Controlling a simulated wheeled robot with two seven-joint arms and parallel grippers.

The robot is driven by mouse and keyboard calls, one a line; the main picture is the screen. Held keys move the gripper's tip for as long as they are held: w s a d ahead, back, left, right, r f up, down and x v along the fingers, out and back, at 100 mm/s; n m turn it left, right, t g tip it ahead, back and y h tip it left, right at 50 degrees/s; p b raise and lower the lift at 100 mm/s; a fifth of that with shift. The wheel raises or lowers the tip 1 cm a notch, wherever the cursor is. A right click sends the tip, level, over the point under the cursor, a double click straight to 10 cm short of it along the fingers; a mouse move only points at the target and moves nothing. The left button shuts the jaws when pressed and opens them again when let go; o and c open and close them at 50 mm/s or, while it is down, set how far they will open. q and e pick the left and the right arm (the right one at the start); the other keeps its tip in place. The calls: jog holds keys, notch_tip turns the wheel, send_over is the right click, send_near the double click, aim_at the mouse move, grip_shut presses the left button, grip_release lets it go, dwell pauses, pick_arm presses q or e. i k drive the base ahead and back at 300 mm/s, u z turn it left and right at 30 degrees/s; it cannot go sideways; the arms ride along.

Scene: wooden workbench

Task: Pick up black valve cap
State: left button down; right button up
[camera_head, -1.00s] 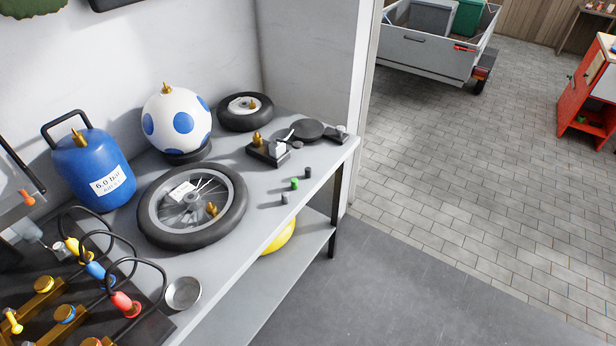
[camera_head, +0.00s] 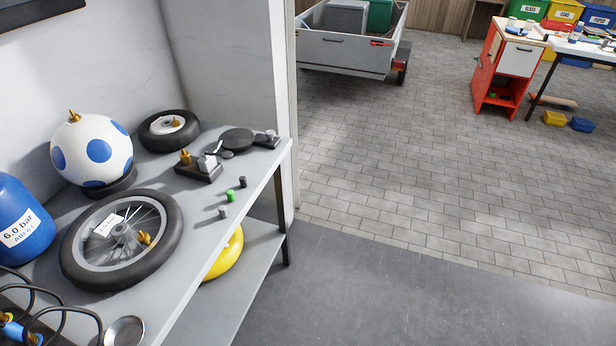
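The black valve cap (camera_head: 243,182) is a small dark cylinder standing upright on the grey workbench (camera_head: 205,240), near its front edge toward the right end. A green cap (camera_head: 230,195) stands just beside it, and a grey cap (camera_head: 223,212) stands a little further to the lower left. The three form a short row. Neither of my grippers shows in the head view.
On the bench are a spoked wheel (camera_head: 82,262), a blue-spotted ball (camera_head: 92,152), a small tyre (camera_head: 168,131), a blue tank (camera_head: 22,222), a black device (camera_head: 199,170) and a metal bowl (camera_head: 124,331). A yellow object (camera_head: 226,256) lies on the lower shelf. Floor (camera_head: 400,290) in front is clear.

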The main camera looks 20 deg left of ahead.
aim_at(243, 180)
jog(key=z, duration=0.35)
jog(key=i, duration=0.95)
jog(key=u, duration=2.6)
